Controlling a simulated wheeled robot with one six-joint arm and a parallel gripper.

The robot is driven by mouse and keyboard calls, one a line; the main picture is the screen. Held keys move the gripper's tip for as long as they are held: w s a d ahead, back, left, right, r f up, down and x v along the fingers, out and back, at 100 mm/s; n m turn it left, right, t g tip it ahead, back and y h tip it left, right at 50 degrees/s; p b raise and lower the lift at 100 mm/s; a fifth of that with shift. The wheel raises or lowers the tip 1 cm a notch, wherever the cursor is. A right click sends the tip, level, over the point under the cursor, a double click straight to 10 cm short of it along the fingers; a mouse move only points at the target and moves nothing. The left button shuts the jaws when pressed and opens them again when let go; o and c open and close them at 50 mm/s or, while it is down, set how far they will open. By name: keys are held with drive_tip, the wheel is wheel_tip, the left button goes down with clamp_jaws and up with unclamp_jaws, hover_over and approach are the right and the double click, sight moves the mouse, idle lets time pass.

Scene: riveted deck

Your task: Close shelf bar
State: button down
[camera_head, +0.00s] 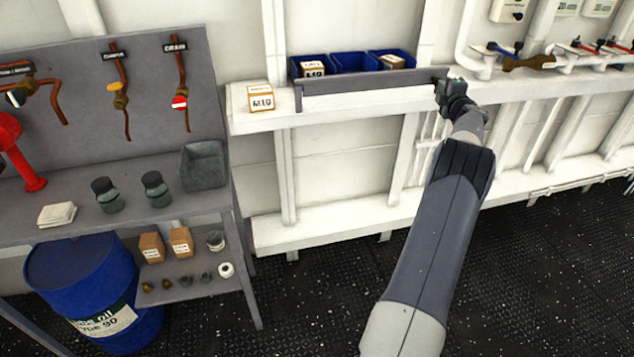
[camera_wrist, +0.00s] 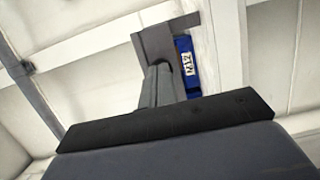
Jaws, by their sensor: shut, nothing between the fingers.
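The shelf bar (camera_head: 372,82) is a long grey bar across the front of the blue bins on the white wall shelf. It runs level along the shelf, in front of the bins' lower part. My gripper (camera_head: 441,90) is at the bar's right end, shut and empty. It looks close to or touching the bar there; I cannot tell which. In the wrist view, the bar (camera_wrist: 152,45) shows beyond my gripper (camera_wrist: 160,72), with a blue bin (camera_wrist: 184,46) beside it. My own gripper hides part of the bar there.
Blue bins (camera_head: 352,62) stand behind the bar, and a box marked M10 (camera_head: 261,98) sits on the shelf to its left. Pipes with valve handles (camera_head: 528,62) lie to the right. A grey workbench (camera_head: 75,222) and a blue drum (camera_head: 95,290) stand at left.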

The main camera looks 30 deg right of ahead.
drive_tip(key=shift+w+a+r, duration=0.1)
drive_tip(key=shift+w+r, duration=0.15)
drive_tip(key=shift+r, duration=0.45)
drive_tip(key=f+b+v, duration=0.1)
drive_tip(key=b+v, duration=0.3)
drive_tip(key=v, duration=0.7)
drive_tip(key=shift+s+d+f, duration=0.15)
drive_tip(key=shift+d, duration=0.05)
idle(0.3)
drive_tip(key=p+x, duration=0.3)
drive_tip(key=x, duration=0.7)
drive_tip(key=shift+w, duration=0.35)
drive_tip(key=shift+d, duration=0.1)
